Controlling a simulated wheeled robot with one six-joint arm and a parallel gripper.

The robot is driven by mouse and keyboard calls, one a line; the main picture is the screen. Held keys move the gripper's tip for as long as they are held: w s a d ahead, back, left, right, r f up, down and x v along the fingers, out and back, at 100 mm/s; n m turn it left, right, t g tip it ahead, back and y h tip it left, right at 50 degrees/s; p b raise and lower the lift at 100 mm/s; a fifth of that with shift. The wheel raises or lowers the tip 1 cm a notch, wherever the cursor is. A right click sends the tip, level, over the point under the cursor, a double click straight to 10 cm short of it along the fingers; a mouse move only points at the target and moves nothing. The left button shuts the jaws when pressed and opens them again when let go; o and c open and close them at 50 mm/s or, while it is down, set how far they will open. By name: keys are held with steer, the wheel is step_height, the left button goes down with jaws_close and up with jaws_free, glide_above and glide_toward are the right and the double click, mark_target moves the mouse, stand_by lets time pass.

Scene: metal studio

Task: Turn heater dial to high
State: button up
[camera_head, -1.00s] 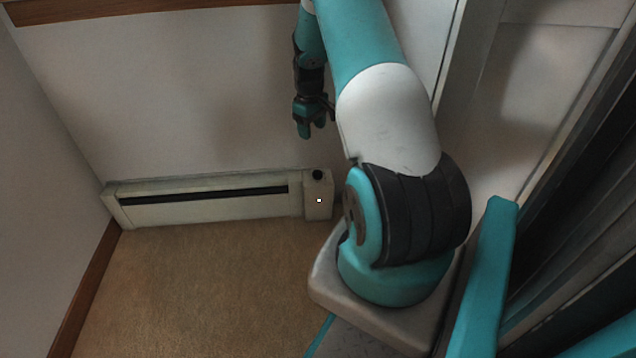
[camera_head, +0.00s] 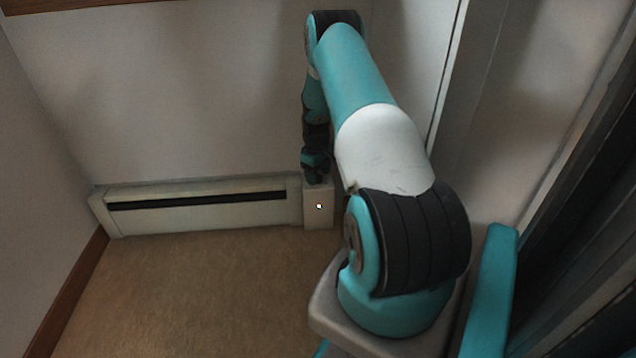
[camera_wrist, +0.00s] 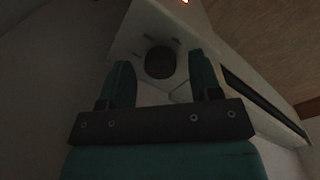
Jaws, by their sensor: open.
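The white baseboard heater (camera_head: 200,214) runs along the foot of the back wall. Its control box (camera_head: 318,215) stands at its right end, with a small lit indicator on the front. My gripper (camera_head: 316,180) points down at the top of this box and hides the dial in the head view. In the wrist view the round black dial (camera_wrist: 160,62) shows on the box's top face. My gripper (camera_wrist: 161,85) is open there, with one teal finger on each side of the dial. I cannot tell whether the fingers touch it.
Brown carpet (camera_head: 190,285) lies clear in front of the heater. A bare wall (camera_head: 200,100) rises close behind it. A pale door or panel (camera_head: 530,110) and dark slatted surfaces stand on the right.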

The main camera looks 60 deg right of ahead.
steer(key=shift+f, duration=0.45)
steer(key=c, duration=0.9)
steer(key=shift+c, duration=0.2)
